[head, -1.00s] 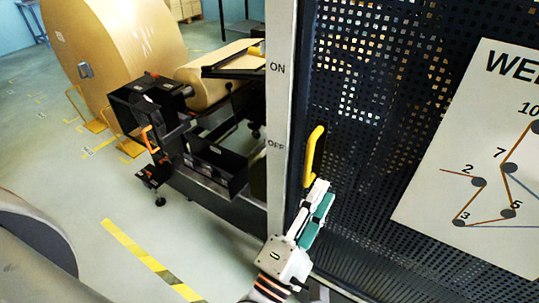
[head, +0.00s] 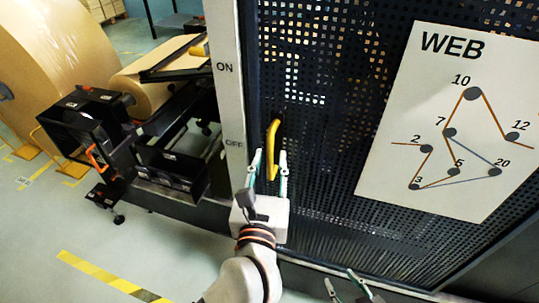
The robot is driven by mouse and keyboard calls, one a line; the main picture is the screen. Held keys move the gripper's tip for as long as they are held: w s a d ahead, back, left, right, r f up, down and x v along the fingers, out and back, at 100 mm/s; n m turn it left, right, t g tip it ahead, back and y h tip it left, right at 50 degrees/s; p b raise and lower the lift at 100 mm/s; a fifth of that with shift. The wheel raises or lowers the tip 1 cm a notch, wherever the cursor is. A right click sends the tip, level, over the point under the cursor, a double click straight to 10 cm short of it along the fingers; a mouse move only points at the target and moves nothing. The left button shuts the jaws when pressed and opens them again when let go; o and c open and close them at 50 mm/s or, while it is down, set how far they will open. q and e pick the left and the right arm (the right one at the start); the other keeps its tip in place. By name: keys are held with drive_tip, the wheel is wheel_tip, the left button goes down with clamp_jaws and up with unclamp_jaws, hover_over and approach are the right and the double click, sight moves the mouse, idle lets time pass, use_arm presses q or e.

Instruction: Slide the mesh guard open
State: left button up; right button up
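The dark perforated mesh guard (head: 330,110) fills the right half of the head view, its left edge beside a pale post (head: 232,110) marked ON and OFF. A yellow upright handle (head: 270,150) is on the guard near that edge. My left gripper (head: 269,166) is just below and in front of the handle, fingers apart, one on each side of the handle's lower end. I see no clear contact with it. My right gripper (head: 345,284) shows only its fingers at the bottom edge, spread apart with nothing between them.
A white WEB diagram sheet (head: 400,100) is on the guard. Left of the post stand a large kraft roll (head: 60,60), a smaller roll (head: 150,80) and a black machine frame (head: 85,125). The floor at lower left is clear, with yellow-black tape (head: 100,272).

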use_arm(q)
drive_tip(key=shift+w, duration=0.75)
clamp_jaws()
